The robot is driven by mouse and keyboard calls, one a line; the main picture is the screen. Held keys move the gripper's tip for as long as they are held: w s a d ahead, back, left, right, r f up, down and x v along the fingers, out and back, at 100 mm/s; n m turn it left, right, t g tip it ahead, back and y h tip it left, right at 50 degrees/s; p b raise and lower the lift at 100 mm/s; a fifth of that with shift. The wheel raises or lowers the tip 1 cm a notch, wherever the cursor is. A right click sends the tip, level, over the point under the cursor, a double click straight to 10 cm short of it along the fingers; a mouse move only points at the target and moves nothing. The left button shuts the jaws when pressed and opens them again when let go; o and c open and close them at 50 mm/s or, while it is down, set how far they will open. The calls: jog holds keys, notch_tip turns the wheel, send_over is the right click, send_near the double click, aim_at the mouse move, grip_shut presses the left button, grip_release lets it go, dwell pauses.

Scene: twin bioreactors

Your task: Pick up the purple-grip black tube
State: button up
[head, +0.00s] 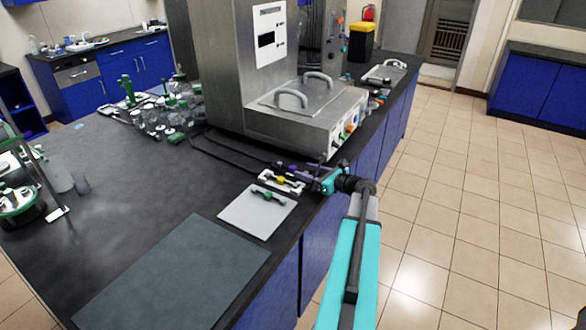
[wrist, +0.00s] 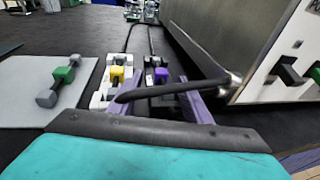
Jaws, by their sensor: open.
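The purple-grip black tube (wrist: 161,75) lies ahead of my gripper in the wrist view, to the right of a yellow-grip tube (wrist: 116,73) on a white holder (wrist: 99,99). My gripper (wrist: 160,88) is open, one finger on each side of the purple grip's line; I cannot tell whether either finger touches it. A dark curved hose crosses in front and hides part of the tube. In the head view my gripper (head: 323,180) is at the bench's right edge, beside the white holder (head: 268,184), and it partly hides the tube.
A green-grip tube (head: 267,195) lies on a light grey mat (head: 246,220). A steel unit (head: 300,125) with side connectors stands close behind and right of the gripper in the wrist view. Glassware (head: 165,115) stands farther back. A dark mat (head: 170,275) is bare.

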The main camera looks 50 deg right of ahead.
aim_at(294, 167)
jog(key=shift+w, duration=0.1)
jog(key=shift+w+d+f+p, duration=0.1)
jog(key=shift+w+f+p, duration=0.1)
jog(key=shift+w+p, duration=0.55)
jog(key=shift+w+d+f+p, duration=0.1)
jog(key=shift+w+f+p, duration=0.15)
jog(key=shift+w, duration=0.9)
jog(key=shift+w+a+f, duration=0.1)
jog(key=shift+w+f, duration=0.05)
jog(key=shift+w, duration=0.4)
jog(key=shift+c, duration=0.6)
grip_shut()
